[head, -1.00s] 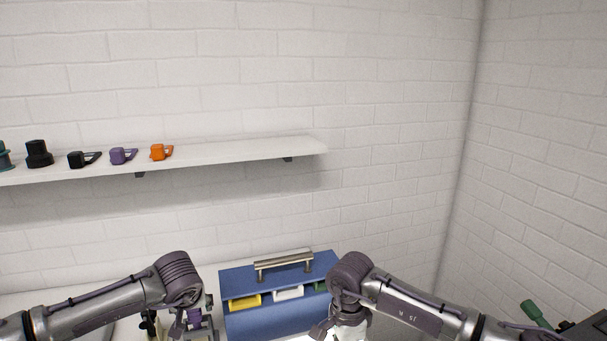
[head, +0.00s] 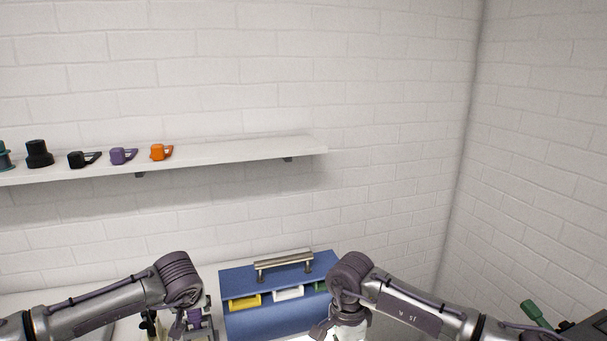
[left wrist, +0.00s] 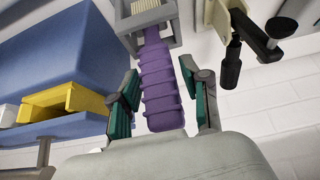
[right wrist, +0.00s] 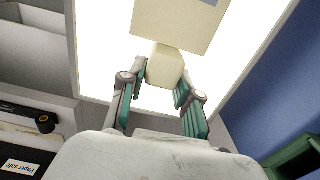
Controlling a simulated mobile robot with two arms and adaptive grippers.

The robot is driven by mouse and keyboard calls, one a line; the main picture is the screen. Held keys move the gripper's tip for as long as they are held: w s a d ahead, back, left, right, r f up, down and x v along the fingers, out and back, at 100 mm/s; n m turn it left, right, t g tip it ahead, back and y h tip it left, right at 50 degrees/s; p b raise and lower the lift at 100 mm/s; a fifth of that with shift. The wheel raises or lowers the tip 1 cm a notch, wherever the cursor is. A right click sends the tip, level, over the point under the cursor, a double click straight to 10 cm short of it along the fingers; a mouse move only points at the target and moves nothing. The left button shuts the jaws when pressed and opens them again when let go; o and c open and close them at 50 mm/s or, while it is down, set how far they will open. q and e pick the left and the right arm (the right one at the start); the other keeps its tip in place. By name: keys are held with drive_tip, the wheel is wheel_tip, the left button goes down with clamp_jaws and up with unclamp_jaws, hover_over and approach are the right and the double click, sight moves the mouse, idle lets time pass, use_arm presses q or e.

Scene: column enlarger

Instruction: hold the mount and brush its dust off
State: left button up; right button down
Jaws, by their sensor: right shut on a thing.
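A purple ribbed handle (left wrist: 162,85) fills the middle of the left wrist view. Its far end meets a grey square frame (left wrist: 172,28) with pale bristle-like material inside. My left gripper (left wrist: 163,105) is open, with one finger on each side of the handle and gaps visible. My right gripper (right wrist: 158,92) is shut on the narrow tab of the cream mount (right wrist: 170,35), in the right wrist view. The mount's plate extends beyond the fingertips, above a bright panel, and is cut off by the picture's top. In the head view both gripper tips are largely hidden or out of frame.
A blue case (head: 265,318) with a metal handle and coloured bins stands between my arms. The bright white panel (right wrist: 110,45) lies beyond the right gripper. A black-handled clamp-like fixture (left wrist: 232,60) is close to the purple handle. A wall shelf (head: 230,153) holds small items.

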use_arm(q)
clamp_jaws()
drive_tip(key=shift+r, duration=0.2)
drive_tip(key=shift+r, duration=0.85)
drive_tip(key=shift+r, duration=2.65)
drive_tip(key=shift+r, duration=2.35)
